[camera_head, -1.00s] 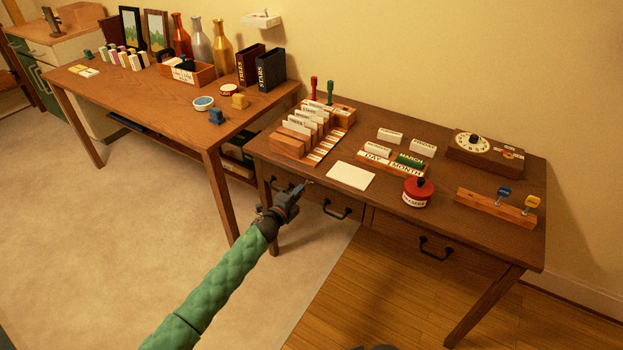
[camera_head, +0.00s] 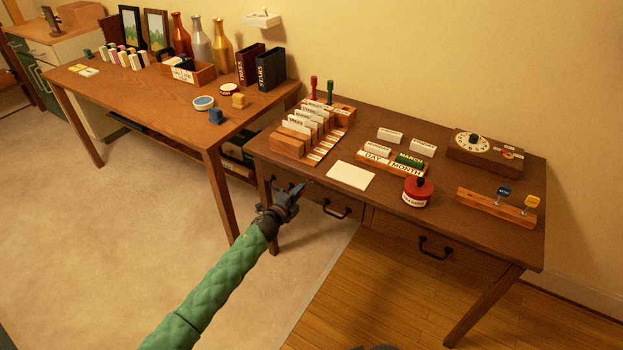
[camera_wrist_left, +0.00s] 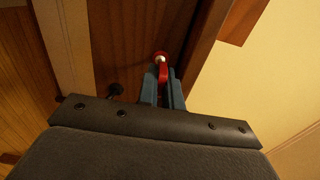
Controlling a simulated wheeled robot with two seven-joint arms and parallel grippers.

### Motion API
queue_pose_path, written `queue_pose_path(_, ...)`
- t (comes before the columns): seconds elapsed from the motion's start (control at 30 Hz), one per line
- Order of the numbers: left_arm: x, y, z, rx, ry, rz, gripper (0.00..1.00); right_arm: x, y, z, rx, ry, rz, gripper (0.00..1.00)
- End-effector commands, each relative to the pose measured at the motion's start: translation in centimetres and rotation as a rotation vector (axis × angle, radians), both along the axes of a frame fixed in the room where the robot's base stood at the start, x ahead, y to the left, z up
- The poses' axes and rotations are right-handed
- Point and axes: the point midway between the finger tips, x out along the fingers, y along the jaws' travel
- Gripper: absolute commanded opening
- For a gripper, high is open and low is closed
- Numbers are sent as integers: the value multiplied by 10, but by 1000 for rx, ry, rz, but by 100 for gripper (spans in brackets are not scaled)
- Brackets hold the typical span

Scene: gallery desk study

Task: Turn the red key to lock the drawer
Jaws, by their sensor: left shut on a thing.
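The red key (camera_wrist_left: 163,72) is in the left wrist view, between the two blue fingers of my left gripper (camera_wrist_left: 164,86). The gripper is shut on it. The key's pale shaft meets a red round lock plate (camera_wrist_left: 160,56) on dark wood. How far the key is turned is hard to tell. In the head view my left gripper (camera_head: 300,187) is at the desk's front, by the drawer front (camera_head: 355,216) at the left; the key is almost hidden there. My right gripper is not in view.
The desk (camera_head: 458,183) carries card racks, a white card (camera_head: 351,176), a red round tin (camera_head: 417,193) and a wooden rack (camera_head: 490,206) with blue and yellow keys. Black drawer handles (camera_head: 337,210) stick out near my gripper. A second table (camera_head: 150,95) stands left.

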Motion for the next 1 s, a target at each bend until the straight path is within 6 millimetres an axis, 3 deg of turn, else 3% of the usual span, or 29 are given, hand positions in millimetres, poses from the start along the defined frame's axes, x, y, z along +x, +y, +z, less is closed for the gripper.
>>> queue_pose_path(0.63, 2, -1, 3, -11, 7, 0, 0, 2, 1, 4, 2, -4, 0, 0)
queue_pose_path(1.0, 2, -2, 3, -180, 130, 0, 0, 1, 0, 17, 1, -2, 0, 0)
